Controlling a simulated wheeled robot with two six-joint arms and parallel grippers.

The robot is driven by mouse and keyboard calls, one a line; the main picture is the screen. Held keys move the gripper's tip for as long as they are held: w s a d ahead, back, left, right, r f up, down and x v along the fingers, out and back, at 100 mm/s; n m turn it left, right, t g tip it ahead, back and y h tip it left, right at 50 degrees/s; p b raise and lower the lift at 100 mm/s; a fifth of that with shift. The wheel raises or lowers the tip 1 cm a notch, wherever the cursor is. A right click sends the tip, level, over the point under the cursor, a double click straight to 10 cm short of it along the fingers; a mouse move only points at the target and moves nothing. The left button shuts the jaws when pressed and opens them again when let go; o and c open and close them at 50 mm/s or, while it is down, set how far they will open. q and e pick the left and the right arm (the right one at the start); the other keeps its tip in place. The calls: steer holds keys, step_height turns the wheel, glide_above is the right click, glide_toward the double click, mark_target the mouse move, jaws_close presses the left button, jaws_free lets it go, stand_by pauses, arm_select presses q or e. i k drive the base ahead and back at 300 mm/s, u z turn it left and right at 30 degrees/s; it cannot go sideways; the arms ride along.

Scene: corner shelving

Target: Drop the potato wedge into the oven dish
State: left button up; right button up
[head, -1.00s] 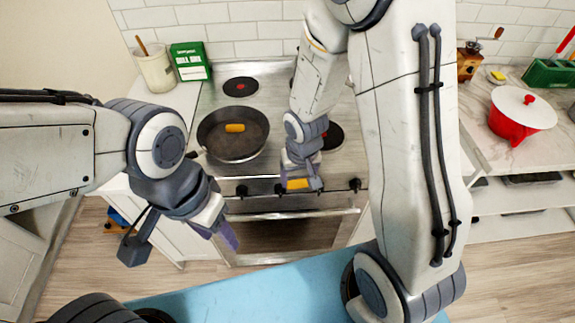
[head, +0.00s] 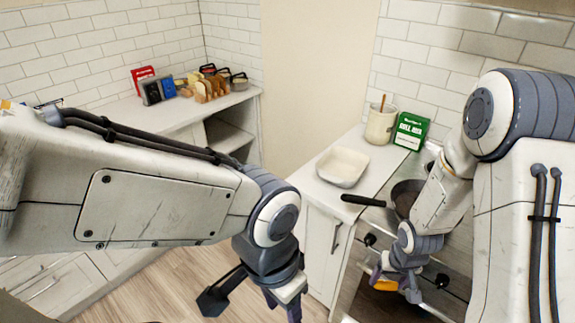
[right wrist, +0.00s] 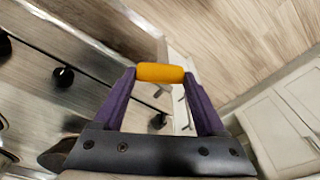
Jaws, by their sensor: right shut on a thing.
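The potato wedge (right wrist: 160,73) is a golden-orange, rounded piece. My right gripper (right wrist: 162,76) is shut on it, with the wedge spanning its two purple fingertips. In the head view the held wedge (head: 384,285) is in front of the stove, partly hidden by the gripper. The oven dish (head: 342,167) is a cream, shallow rectangular dish on the white counter, left of the stove. It looks empty, and my right gripper is to its right and nearer to me. My left gripper (head: 283,302) hangs over the floor, cut by the lower edge; its opening is unclear.
A dark frying pan (head: 404,194) sits on the stove, its handle (head: 363,200) pointing left towards the dish. A utensil crock (head: 381,124) and a green box (head: 411,131) stand behind the dish. Another counter (head: 130,112) at left holds toast and boxes.

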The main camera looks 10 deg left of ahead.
mark_target(346, 174)
steer(key=u, duration=1.75)
steer(key=i, duration=1.6)
steer(key=z, duration=1.95)
